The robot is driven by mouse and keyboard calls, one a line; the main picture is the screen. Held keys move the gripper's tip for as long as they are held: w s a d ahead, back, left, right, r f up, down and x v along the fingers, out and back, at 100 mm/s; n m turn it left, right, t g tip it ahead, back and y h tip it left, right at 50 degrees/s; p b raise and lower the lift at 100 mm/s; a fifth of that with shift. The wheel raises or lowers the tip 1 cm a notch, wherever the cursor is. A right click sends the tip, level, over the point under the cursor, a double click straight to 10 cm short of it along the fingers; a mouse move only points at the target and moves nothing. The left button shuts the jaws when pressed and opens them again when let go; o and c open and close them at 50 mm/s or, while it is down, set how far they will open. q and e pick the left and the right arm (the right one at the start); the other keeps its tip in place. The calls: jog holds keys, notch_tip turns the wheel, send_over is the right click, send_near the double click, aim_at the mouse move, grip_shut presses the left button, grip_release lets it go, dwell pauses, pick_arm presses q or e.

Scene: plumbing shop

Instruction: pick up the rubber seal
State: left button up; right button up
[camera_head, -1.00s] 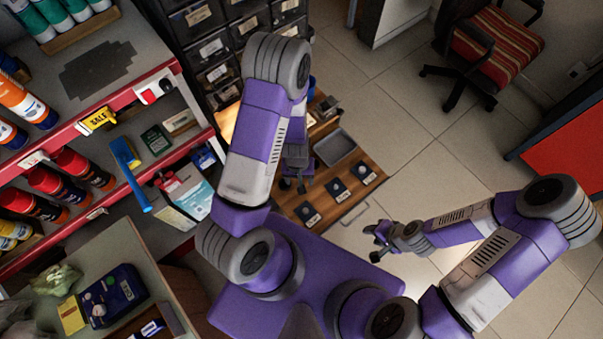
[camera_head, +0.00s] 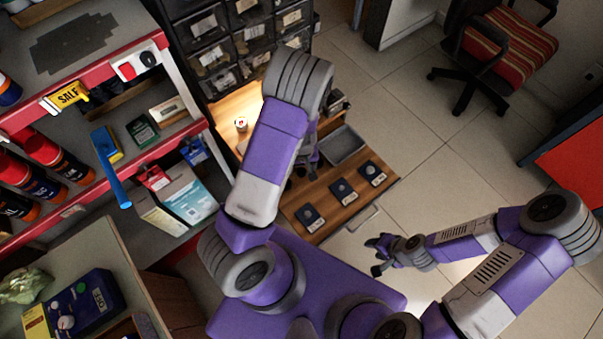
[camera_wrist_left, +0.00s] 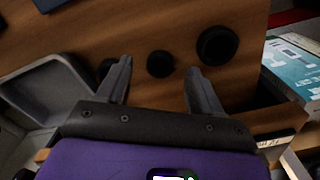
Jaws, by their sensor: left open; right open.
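In the left wrist view, several round black pieces lie on a wooden surface: a small one (camera_wrist_left: 160,64) between my fingers, a larger one (camera_wrist_left: 217,45) to the right, and one partly hidden behind the left finger. I cannot tell for certain which is the rubber seal. My left gripper (camera_wrist_left: 159,74) is open and empty, its fingers pointing toward the small piece. In the head view my left arm hides these pieces, and the left gripper (camera_head: 308,168) shows only partly beside the arm. My right gripper (camera_head: 377,255) is open and empty, off the wooden surface's right side.
A grey tray (camera_head: 343,146) sits on the wooden surface (camera_head: 330,196), near dark cards (camera_head: 342,189) with round items. A white-blue box (camera_head: 182,205) stands left. Black drawers (camera_head: 203,22) rise behind. Open tiled floor (camera_head: 440,150) lies right.

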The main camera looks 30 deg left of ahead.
pick_arm(q)
jog(key=shift+f, duration=0.95)
jog(key=shift+r, duration=0.1)
jog(key=c, duration=1.1)
